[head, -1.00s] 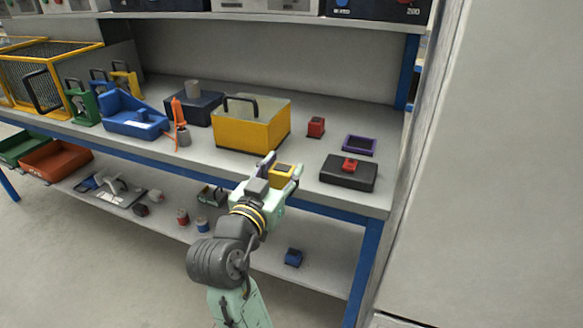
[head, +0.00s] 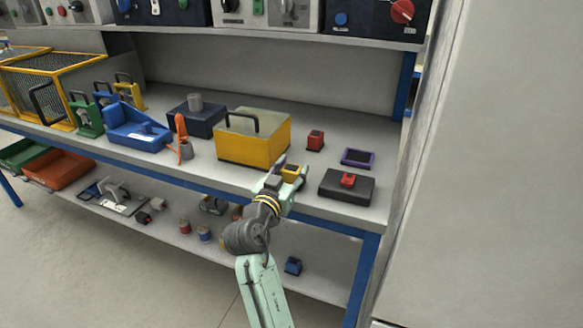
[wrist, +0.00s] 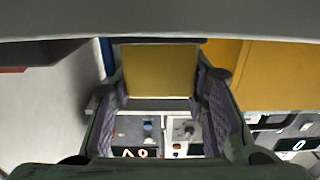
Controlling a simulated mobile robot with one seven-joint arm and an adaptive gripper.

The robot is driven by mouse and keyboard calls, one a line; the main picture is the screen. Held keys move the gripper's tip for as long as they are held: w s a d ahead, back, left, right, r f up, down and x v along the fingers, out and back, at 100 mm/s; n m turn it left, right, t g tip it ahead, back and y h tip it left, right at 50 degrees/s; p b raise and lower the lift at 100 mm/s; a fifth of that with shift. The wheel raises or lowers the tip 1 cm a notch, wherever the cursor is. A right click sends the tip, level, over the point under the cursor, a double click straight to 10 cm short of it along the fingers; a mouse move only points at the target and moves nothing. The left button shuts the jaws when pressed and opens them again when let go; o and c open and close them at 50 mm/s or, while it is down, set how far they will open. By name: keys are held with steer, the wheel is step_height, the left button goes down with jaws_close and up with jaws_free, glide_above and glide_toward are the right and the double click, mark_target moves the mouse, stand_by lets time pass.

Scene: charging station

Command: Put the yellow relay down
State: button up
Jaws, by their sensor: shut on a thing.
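The yellow relay (head: 291,173) is a small yellow block with a dark top. My gripper (head: 287,172) is shut on it at the front part of the bench top, just in front of the yellow box and left of the black block. In the wrist view the yellow relay (wrist: 160,71) fills the space between the two purple-padded fingers (wrist: 162,90). From these views I cannot tell whether its underside touches the bench surface.
The yellow box (head: 254,139) with a black handle stands close behind. A red relay (head: 315,140), a purple frame (head: 357,158) and a black block (head: 346,187) with a red top piece stand to the right. Some bare bench (head: 316,165) lies between them.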

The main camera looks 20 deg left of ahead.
steer(key=shift+f+b, duration=0.3)
steer(key=shift+b, duration=0.05)
steer(key=o, duration=1.2)
steer(key=shift+r, duration=0.1)
steer(key=shift+r+p, duration=0.1)
steer(key=shift+p, duration=0.25)
